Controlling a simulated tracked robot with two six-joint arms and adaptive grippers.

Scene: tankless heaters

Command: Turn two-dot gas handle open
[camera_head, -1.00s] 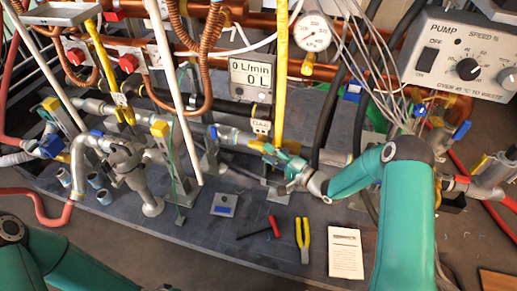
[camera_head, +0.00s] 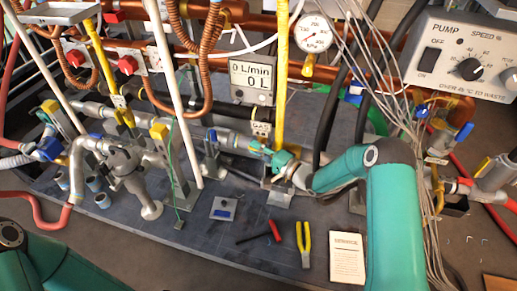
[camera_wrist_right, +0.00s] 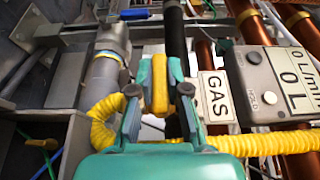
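The gas handle is a yellow lever (camera_wrist_right: 159,85) beside the GAS plate (camera_wrist_right: 214,96) in the right wrist view. My right gripper (camera_wrist_right: 160,80) has its teal fingers close along both sides of this lever, and it looks shut on it. In the head view, my right gripper (camera_head: 279,160) is below the GAS plate (camera_head: 261,129) and largely covers the lever. I cannot make out dots on the plate. My left gripper is out of view; only part of my left arm shows at the lower left.
A flow meter (camera_head: 252,78) reads 0 L. A yellow hose (camera_head: 281,70) runs down close to my right gripper. Hanging wires (camera_head: 362,60) are near my right arm. Pliers (camera_head: 305,243), a red-handled tool (camera_head: 262,233) and a service card (camera_head: 347,257) lie on the bench.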

